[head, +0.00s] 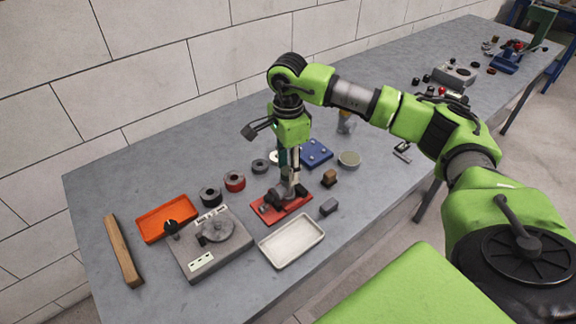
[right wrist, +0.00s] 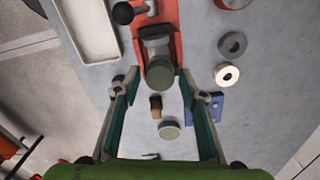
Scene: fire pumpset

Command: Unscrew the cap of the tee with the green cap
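The tee (head: 283,196) is a grey metal body on a red base plate (head: 266,211) on the bench. In the right wrist view its round, dull green cap (right wrist: 160,73) faces the camera, and the tee body (right wrist: 157,45) shows beyond it. The head view does not show the cap clearly behind the fingers. My right gripper (head: 290,180) points down over the tee. In the right wrist view my right gripper (right wrist: 160,80) is open, one finger on each side of the cap, with visible gaps. Contact is not seen. My left gripper is not in view.
A white tray (head: 267,246) and small grey block (head: 329,206) lie in front. A brown block (head: 329,178), blue plate (head: 316,152) and round dish-like part (head: 349,158) are close by. Left are dark and red rings (head: 235,181), a grey device (head: 200,262) and an orange tray (head: 151,232).

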